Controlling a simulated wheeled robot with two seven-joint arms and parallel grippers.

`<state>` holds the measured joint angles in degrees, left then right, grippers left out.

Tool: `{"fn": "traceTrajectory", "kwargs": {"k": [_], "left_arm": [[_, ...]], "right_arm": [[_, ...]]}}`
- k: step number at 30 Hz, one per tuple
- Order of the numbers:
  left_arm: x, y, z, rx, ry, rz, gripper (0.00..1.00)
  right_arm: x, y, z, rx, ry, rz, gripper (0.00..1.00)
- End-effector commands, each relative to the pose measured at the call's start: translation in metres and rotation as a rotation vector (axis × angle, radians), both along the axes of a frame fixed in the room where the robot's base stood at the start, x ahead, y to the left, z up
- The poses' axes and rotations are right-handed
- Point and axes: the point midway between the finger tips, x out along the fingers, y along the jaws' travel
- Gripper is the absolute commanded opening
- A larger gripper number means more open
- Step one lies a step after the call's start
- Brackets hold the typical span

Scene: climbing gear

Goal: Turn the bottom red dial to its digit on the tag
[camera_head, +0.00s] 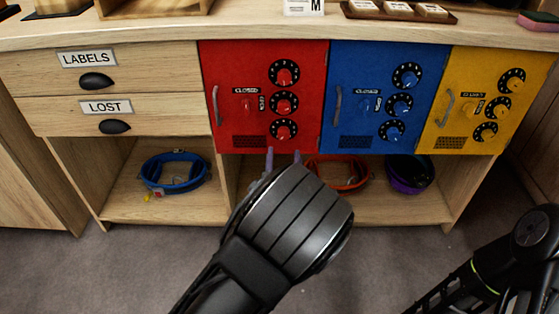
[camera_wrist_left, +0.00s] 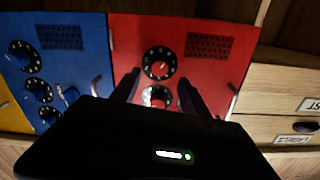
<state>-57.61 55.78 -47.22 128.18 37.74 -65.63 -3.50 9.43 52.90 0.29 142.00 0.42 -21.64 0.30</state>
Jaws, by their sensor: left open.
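The red door (camera_head: 235,75) carries three black dials with red knobs in a column. The bottom red dial (camera_head: 283,131) is lowest, under the middle dial (camera_head: 284,103). My left gripper (camera_head: 284,154) is open, its fingertips just below the bottom dial in the head view. The left wrist view looks inverted; there the open fingers (camera_wrist_left: 160,82) point at the red door (camera_wrist_left: 205,75). The bottom dial (camera_wrist_left: 160,63) shows beyond the fingertips, and another dial (camera_wrist_left: 157,97) is partly hidden between them. Contact cannot be told. No readable digit tag shows. My right gripper is not in view.
A blue door (camera_head: 350,75) and a yellow door (camera_head: 510,75) stand right of the red one. Door handles (camera_head: 215,105) stick out. Drawers (camera_head: 150,82) are at left. Below, open shelves hold a blue coil (camera_head: 173,187), an orange coil and a purple bowl (camera_head: 410,180).

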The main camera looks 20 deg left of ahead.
Motion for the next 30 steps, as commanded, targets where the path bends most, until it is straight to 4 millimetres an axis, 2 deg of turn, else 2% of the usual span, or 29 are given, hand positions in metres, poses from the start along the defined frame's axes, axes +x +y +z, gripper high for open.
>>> {"fn": "traceTrajectory", "kwargs": {"k": [14,24,30], "left_arm": [[0.006,0.002,0.002,0.001,-0.006,0.001,0.53],[0.053,0.013,0.000,0.002,-0.007,0.000,0.53],[0.073,0.018,0.001,0.002,-0.006,0.000,0.53]], "right_arm": [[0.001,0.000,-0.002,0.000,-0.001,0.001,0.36],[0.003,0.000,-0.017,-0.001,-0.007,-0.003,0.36],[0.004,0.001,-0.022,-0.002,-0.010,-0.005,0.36]]}}
